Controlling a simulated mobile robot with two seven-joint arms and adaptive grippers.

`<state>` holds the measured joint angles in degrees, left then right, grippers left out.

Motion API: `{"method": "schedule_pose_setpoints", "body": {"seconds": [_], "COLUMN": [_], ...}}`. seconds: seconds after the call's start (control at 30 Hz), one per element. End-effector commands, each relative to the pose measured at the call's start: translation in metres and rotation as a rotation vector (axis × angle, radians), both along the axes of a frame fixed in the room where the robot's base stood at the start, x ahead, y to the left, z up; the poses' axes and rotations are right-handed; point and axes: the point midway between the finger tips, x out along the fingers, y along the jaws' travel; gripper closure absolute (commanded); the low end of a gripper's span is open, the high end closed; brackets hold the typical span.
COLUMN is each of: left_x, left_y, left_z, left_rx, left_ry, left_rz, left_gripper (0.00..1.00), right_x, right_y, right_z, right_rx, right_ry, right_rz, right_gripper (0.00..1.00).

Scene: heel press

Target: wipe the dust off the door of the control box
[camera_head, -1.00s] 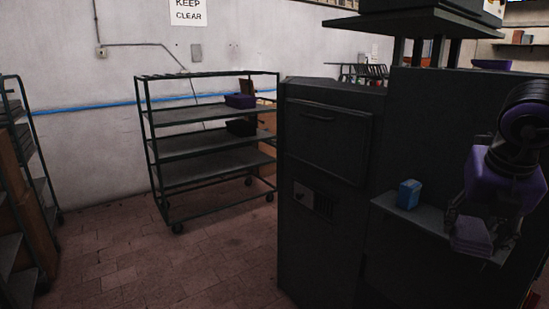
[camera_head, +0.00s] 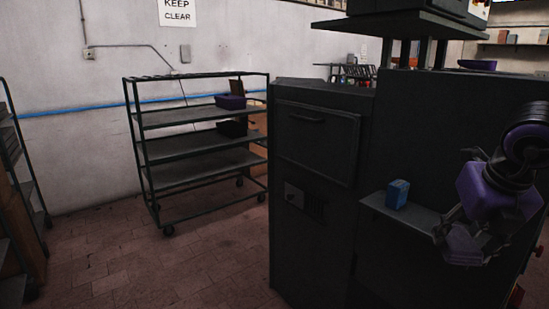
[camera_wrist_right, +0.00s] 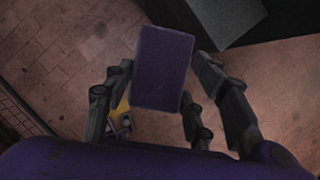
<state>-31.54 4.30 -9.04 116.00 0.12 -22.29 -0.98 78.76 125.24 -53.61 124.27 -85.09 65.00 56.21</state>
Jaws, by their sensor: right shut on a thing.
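My right gripper (camera_head: 462,235) is at the right of the head view, in front of the dark machine. It is shut on a purple block (camera_head: 464,248), which hangs below the wrist at the end of the small ledge. In the right wrist view the purple block (camera_wrist_right: 163,68) sits between the fingers, over the floor. A dark cabinet with a handled panel door (camera_head: 318,143) stands left of the gripper, apart from it. I cannot tell surely whether this is the control box, and dust is too dim to make out. My left gripper is out of view.
A small blue box (camera_head: 397,193) stands on the ledge (camera_head: 420,214) just left of my right gripper. A wheeled shelf rack (camera_head: 200,150) stands by the wall, another rack (camera_head: 22,165) at the far left. The brick floor (camera_head: 150,260) between is clear.

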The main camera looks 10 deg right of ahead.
Motion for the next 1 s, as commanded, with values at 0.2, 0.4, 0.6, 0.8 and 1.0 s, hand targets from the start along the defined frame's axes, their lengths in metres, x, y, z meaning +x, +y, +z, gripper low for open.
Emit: {"method": "schedule_pose_setpoints", "body": {"seconds": [0.2, 0.4, 0.6, 0.8, 1.0], "left_x": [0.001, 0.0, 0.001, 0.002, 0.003], "left_y": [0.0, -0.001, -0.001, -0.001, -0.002], "left_z": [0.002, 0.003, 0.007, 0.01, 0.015], "left_rx": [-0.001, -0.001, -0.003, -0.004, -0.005], "left_ry": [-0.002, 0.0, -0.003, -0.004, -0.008], "left_rz": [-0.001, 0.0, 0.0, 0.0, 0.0], "left_gripper": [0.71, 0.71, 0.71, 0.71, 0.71], "right_x": [-0.004, -0.006, -0.011, -0.013, -0.014], "right_y": [-0.002, -0.001, 0.001, 0.006, 0.014], "right_z": [-0.004, -0.009, -0.019, -0.025, -0.034], "right_rx": [-0.003, -0.004, -0.003, -0.001, 0.002], "right_ry": [0.005, 0.004, 0.009, 0.007, -0.005], "right_rz": [0.046, 0.116, 0.256, 0.358, 0.519], "right_gripper": [0.7, 0.7, 0.7, 0.7, 0.7]}}
